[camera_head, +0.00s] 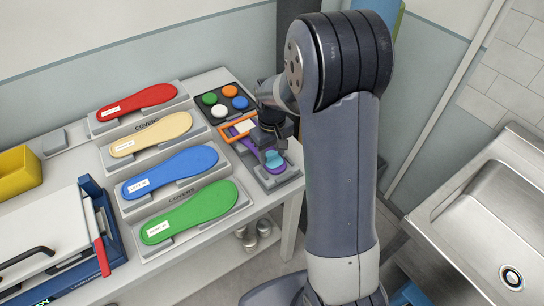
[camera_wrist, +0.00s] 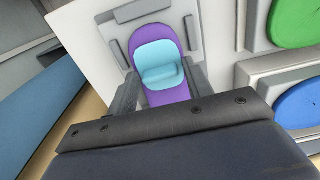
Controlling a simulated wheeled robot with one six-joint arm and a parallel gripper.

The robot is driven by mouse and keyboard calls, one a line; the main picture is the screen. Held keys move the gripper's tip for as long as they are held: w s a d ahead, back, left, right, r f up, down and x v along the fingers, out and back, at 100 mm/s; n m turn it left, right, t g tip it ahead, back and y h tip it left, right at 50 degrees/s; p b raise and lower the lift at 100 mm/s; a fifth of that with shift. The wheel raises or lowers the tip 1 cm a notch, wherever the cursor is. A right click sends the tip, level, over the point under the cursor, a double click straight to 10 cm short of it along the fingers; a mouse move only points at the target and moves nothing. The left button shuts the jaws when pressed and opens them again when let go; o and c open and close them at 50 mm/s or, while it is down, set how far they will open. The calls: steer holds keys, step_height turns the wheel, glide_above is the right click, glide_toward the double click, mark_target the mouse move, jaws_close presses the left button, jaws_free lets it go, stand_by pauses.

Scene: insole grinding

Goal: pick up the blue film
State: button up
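A light blue piece (camera_wrist: 158,62), the likeliest blue film, lies on a purple insole (camera_wrist: 144,35) in a grey holder (camera_wrist: 192,38) in the wrist view. Part of it looks raised near its lower end. In the head view the light blue piece (camera_head: 273,158) is at the table's right end, partly covered by my gripper (camera_head: 268,143). In the wrist view my gripper (camera_wrist: 158,84) is open, with one finger on each side of the purple insole and nothing seen held. I cannot tell whether the fingers touch anything. The insole's near end is hidden by the gripper body.
Red (camera_head: 137,102), yellow (camera_head: 150,134), blue (camera_head: 170,171) and green (camera_head: 188,211) insoles lie in trays left of my arm. A palette of coloured discs (camera_head: 225,102) and an orange frame (camera_head: 238,127) stand close beside the gripper. A sink (camera_head: 490,240) is at right.

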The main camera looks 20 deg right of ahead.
mark_target(272, 154)
steer(key=c, duration=0.5)
step_height(272, 154, up, 12)
steer(key=shift+f, duration=0.25)
stand_by(0.4)
